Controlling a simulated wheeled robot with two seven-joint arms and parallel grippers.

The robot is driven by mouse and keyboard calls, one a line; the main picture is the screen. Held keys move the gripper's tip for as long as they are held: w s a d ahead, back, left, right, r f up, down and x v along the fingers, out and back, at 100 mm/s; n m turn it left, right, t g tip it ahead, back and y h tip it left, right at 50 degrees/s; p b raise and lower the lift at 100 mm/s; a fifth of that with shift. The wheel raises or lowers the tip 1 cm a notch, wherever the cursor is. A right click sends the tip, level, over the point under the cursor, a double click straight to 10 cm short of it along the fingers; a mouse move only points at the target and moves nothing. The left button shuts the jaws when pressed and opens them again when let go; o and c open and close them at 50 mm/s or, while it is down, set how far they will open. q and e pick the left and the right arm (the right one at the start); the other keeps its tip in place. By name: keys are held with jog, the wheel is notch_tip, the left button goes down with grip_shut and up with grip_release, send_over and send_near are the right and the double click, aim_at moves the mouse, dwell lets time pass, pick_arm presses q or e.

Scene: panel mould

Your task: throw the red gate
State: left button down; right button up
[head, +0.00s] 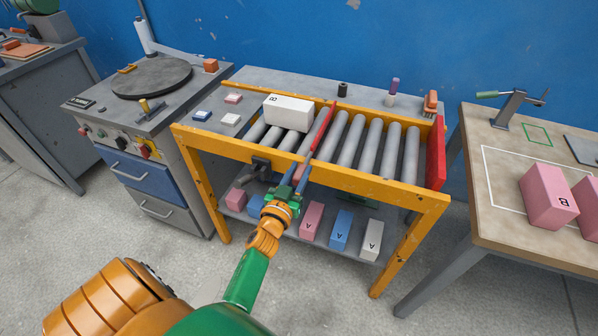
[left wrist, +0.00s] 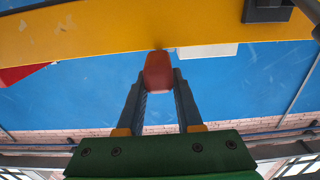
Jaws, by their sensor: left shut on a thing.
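The red gate (head: 322,128) is a thin bar lying across the roller conveyor (head: 375,150), just right of a white box (head: 289,112) marked B. Its red handle (head: 299,172) sticks out at the near yellow rail (head: 340,178). My left gripper (head: 295,181) is at that rail, its fingers closed on the handle. In the left wrist view, the rounded red handle (left wrist: 158,72) sits between the two fingertips of my left gripper (left wrist: 159,84), below the yellow rail (left wrist: 90,28). My right gripper is not in view.
A red end plate (head: 436,153) closes the conveyor's right end. A black bracket (head: 261,164) sits on the near rail left of my gripper. Pink, blue and white blocks stand on the lower shelf (head: 275,228). A table (head: 490,215) with pink blocks stands right. The rollers right of the gate are empty.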

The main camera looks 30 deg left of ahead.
pick_arm(q)
notch_tip(320, 180, down, 6)
jog(key=b, duration=0.4)
jog(key=shift+s+r+b, duration=0.1)
jog(key=shift+r+b, duration=0.15)
jog(key=shift+b, duration=0.1)
jog(key=c, duration=0.9)
grip_release()
jog(key=o, duration=0.3)
jog(key=shift+w+f, duration=0.15)
jog(key=shift+w, duration=0.05)
jog(key=shift+o, duration=0.2)
